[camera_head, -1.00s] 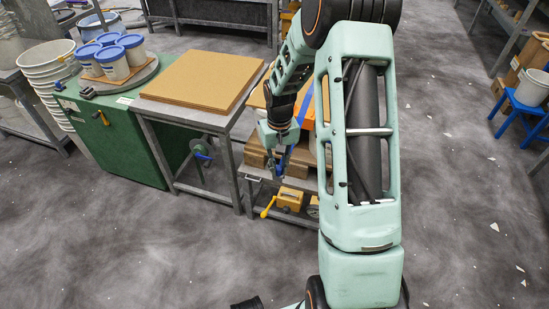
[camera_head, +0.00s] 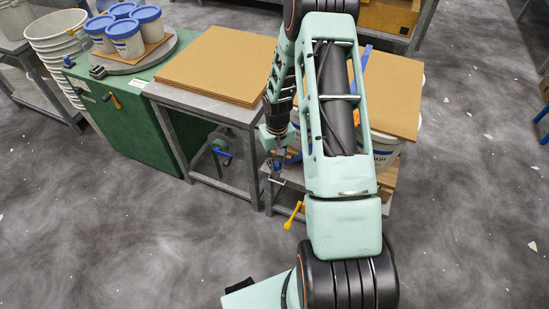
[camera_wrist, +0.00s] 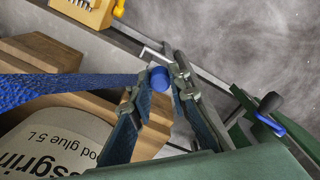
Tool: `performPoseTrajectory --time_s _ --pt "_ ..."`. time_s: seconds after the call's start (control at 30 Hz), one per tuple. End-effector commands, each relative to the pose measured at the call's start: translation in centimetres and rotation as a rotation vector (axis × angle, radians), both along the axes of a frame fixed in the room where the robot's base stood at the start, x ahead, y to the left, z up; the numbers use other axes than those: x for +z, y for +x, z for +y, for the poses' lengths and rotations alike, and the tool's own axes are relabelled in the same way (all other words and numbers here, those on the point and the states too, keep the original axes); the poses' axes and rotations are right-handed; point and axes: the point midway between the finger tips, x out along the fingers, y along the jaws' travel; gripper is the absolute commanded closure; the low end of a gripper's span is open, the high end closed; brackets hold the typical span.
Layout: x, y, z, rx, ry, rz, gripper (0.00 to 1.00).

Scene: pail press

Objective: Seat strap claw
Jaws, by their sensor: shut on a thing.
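My gripper (camera_wrist: 155,85) is shut on the strap claw (camera_wrist: 152,54), a bent metal hook with a round blue end. It shows low over the edge of the low metal bench in the head view (camera_head: 276,166). The blue strap (camera_wrist: 55,88) runs left from the claw across a white pail (camera_wrist: 62,142) with glue lettering. The hook is close to the grey metal rail (camera_wrist: 196,66) along the bench edge. I cannot tell whether hook and rail touch.
Brown wooden blocks (camera_wrist: 40,50) lie beside the pail. A yellow ratchet-like device (camera_wrist: 92,10) is at the upper left. A blue-handled crank (camera_wrist: 272,122) is at the right. A table with brown boards (camera_head: 215,65) stands left of my arm. The front floor is open.

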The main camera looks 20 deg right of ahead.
Motion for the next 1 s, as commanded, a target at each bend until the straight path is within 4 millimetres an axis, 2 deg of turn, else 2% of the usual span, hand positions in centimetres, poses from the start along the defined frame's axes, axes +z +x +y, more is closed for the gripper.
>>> performPoseTrajectory --time_s 0.53,1.0 --pt "-0.4 -0.1 0.0 0.002 0.000 0.000 1.00" --pt "-4.4 -0.1 0.0 0.001 0.000 0.001 1.00"
